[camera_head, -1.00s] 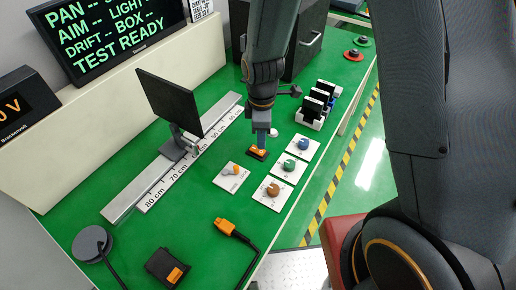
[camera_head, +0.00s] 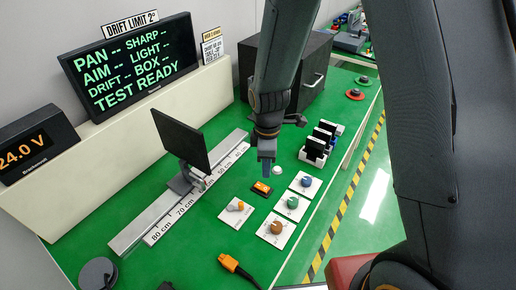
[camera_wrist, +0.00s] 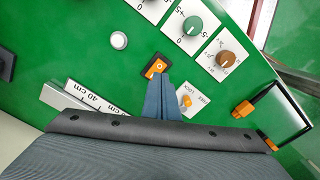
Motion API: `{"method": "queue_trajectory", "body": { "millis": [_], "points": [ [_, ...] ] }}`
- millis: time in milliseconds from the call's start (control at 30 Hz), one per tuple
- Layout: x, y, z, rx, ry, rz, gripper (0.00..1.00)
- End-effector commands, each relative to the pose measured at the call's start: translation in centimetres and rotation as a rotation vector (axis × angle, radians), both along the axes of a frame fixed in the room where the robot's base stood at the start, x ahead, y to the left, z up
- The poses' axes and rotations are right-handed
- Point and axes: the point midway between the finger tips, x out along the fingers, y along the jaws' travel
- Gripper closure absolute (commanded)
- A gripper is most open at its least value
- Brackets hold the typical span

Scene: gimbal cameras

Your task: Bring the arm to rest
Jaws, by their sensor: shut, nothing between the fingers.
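My gripper (camera_head: 266,168) points down over the green bench in the head view, with its fingers together and nothing between them. Just below it is a small orange rocker switch (camera_head: 262,188) in a dark housing. In the wrist view my gripper (camera_wrist: 163,80) has its fingertips beside the orange switch (camera_wrist: 155,67) in the picture. I cannot tell whether they touch it; in the head view a gap shows between them. A white round button (camera_head: 277,170) sits right of the fingertips.
Dial plates with blue (camera_head: 306,182), green (camera_head: 292,202) and brown (camera_head: 277,227) knobs lie at the right. A lever plate (camera_head: 237,208), an orange plug (camera_head: 229,262) and a rail with a dark panel (camera_head: 181,138) are nearby. A black box (camera_head: 312,85) stands behind. The screen (camera_head: 129,62) reads "TEST READY".

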Motion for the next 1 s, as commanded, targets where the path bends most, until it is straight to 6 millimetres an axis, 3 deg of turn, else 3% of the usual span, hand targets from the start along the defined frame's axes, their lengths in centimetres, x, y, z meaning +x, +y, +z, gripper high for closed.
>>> {"method": "queue_trajectory", "body": {
  "millis": [267,467,700,833,1000],
  "points": [
    [-0.1,-1.1,0.9,0.004,-0.01,-0.094,1.0],
    [-1.3,-5.1,4.3,0.021,-0.045,-0.49,1.0],
    [-4.5,-10.0,7.8,0.058,-0.084,-1.044,1.0],
    [-6.2,-11.7,8.7,0.077,-0.096,-1.264,1.0],
    [-7.4,-12.8,9.2,0.09,-0.102,-1.412,1.0]
  ]
}}
